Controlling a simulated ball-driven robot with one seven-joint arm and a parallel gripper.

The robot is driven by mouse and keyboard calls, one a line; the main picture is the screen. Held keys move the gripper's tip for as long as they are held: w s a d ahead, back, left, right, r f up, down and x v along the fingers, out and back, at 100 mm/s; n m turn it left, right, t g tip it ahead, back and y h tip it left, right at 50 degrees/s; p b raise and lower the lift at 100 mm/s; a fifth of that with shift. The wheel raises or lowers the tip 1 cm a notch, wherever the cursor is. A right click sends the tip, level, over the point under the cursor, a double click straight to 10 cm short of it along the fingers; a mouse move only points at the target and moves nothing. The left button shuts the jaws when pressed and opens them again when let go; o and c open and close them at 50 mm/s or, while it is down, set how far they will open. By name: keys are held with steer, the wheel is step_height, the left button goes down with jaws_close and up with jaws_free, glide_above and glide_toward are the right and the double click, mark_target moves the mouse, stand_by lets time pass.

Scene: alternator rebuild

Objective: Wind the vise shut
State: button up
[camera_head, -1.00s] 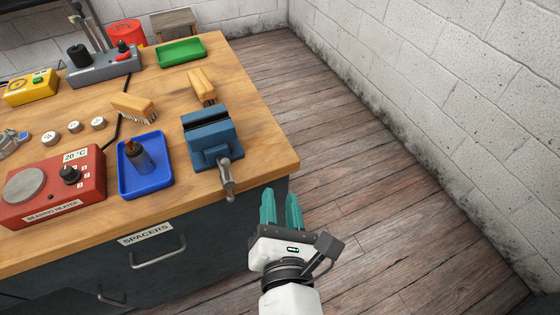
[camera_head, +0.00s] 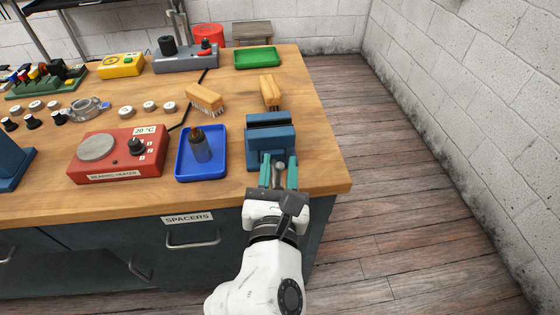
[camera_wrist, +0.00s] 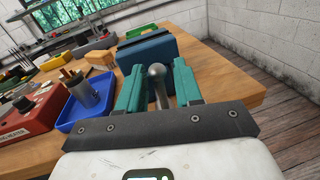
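The blue vise (camera_head: 270,134) stands near the right front corner of the wooden bench. It also shows in the wrist view (camera_wrist: 147,50), straight ahead. Its grey handle with a ball end (camera_wrist: 157,72) points toward me. My gripper (camera_head: 278,168) reaches over the bench's front edge, level with the handle. In the wrist view, the two teal fingers (camera_wrist: 157,85) stand apart on either side of the handle. A gap shows on both sides of it, so the gripper is open around it. The vise jaws' exact opening is hard to tell.
The red bearing heater (camera_head: 112,166) is farther left. Two brushes (camera_head: 206,99) (camera_head: 270,91) lie behind. Open floor (camera_head: 400,210) lies right of the bench (camera_head: 325,160).

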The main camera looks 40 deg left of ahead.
steer(key=shift+w+a, duration=0.45)
steer(key=shift+w, duration=0.15)
steer(key=shift+c, duration=0.3)
jaws_close()
